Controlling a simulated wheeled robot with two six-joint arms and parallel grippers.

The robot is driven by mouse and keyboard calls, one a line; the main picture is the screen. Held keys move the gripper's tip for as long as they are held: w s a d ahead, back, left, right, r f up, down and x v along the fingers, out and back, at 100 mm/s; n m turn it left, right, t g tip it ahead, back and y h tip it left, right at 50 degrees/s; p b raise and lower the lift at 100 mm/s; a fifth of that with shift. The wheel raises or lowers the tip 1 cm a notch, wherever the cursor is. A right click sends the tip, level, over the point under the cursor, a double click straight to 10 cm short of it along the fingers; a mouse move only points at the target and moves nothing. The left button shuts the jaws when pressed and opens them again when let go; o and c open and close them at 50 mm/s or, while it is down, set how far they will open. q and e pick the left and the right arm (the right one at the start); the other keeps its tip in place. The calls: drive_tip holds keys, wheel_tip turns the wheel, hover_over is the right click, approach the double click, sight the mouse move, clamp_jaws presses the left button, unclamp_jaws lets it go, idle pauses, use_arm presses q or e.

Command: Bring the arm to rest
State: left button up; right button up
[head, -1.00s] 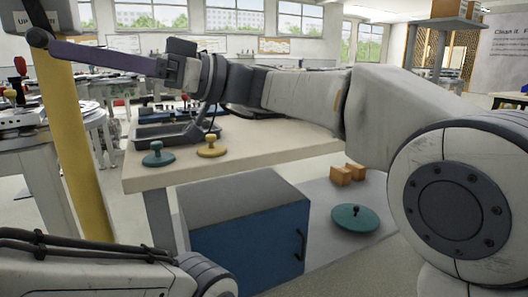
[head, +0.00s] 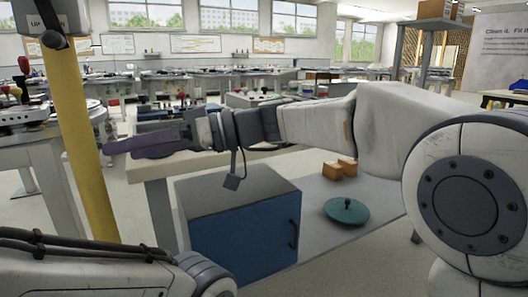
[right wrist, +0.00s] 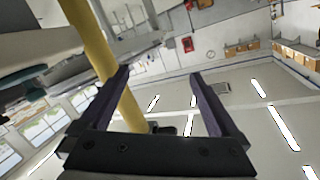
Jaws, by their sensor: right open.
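My right arm reaches across the head view from the right, with its gripper (head: 112,148) pointing left in front of the worktable (head: 152,172). In the right wrist view its two fingers (right wrist: 160,77) stand wide apart with nothing held between them. A yellow post (right wrist: 92,40) shows behind the fingers there. My left arm lies low at the bottom left of the head view, and its gripper is out of the picture. The tabletop is mostly hidden behind my right arm.
The yellow post (head: 82,150) stands just left of the gripper. A blue cabinet (head: 240,245) is below the arm. Orange blocks (head: 332,171) and a teal round lid with a knob (head: 346,213) lie on a low grey surface. Benches fill the background.

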drive_tip(key=w+d+f+m+t+h, duration=0.2)
drive_tip(key=d+f+m+h, duration=0.25)
drive_tip(key=d+f, duration=0.55)
drive_tip(key=w+d+f+m+t+h, duration=0.2)
drive_tip(key=d+f+m+h, duration=0.4)
drive_tip(key=f, duration=0.7)
drive_tip(key=s+d+f+m+t+h, duration=0.1)
drive_tip(key=s+d+f+m+h, duration=0.2)
drive_tip(key=d+f, duration=0.6)
drive_tip(key=s+d+f+m+t+h, duration=0.1)
drive_tip(key=s+d+f+m+h, duration=0.3)
drive_tip(key=d, duration=0.9)
drive_tip(key=s+a+r+n+g+y+p, duration=0.3)
drive_tip(key=s+a+r+n+p, duration=0.3)
drive_tip(key=s+a+r+n, duration=0.65)
wheel_tip(320, 180, up, 36)
drive_tip(key=s+a+m+p, duration=0.1)
drive_tip(key=s+m+p, duration=0.1)
drive_tip(key=p, duration=3.6)
drive_tip(key=shift+r+m, duration=0.15)
drive_tip(key=shift+m, duration=0.15)
drive_tip(key=shift+a+h, duration=0.1)
drive_tip(key=shift+h, duration=0.15)
